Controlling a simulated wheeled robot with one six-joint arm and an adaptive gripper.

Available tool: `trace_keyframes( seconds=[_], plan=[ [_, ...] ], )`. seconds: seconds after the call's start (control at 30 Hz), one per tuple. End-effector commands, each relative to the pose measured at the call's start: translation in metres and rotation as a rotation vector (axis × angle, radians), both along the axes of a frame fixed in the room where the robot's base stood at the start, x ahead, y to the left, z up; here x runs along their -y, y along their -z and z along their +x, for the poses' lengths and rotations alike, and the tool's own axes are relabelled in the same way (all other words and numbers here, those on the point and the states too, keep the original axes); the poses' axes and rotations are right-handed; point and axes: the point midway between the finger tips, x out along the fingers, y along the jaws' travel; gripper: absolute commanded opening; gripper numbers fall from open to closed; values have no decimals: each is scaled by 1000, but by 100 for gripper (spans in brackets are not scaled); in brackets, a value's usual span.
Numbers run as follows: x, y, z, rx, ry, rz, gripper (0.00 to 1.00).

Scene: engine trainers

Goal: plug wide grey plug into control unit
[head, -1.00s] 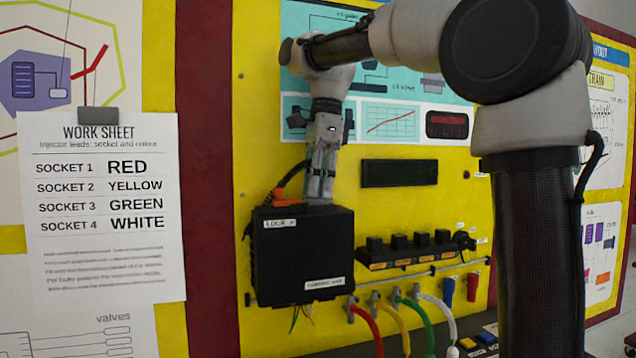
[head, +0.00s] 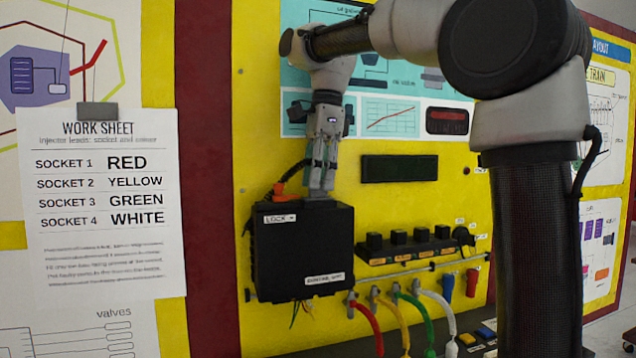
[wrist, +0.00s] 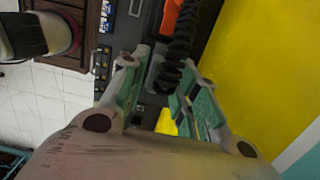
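The control unit (head: 302,250) is a black box on the yellow panel, labelled "LOCK" near its top left. My gripper (head: 320,192) points down at the unit's top edge. Its fingers appear closed around the wide grey plug (head: 319,197), of which only a small grey strip shows below the fingertips. In the wrist view my gripper (wrist: 160,95) has a finger on either side of the grey plug (wrist: 154,72), with a black ribbed cable (wrist: 178,60) beside it. An orange part (head: 279,188) sits at the unit's top left. I cannot tell how deep the plug sits.
A row of black coils (head: 410,243) is right of the unit. Red, yellow, green and white leads (head: 428,318) hang below. A dark display (head: 399,169) is right of my gripper. The work sheet (head: 100,200) hangs at left.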

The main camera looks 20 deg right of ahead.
Motion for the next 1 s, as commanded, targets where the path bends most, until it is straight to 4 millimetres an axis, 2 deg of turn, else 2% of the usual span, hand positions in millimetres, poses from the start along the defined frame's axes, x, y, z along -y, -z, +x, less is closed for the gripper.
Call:
trace_keyframes(
  seconds=[0.4, 0.87, 1.0],
  plan=[
    [4, -36, 0, 1, 1, 0, 30],
    [4, -42, 0, 0, 0, 0, 30],
    [4, -51, 0, 1, 0, 0, 30]
  ],
)
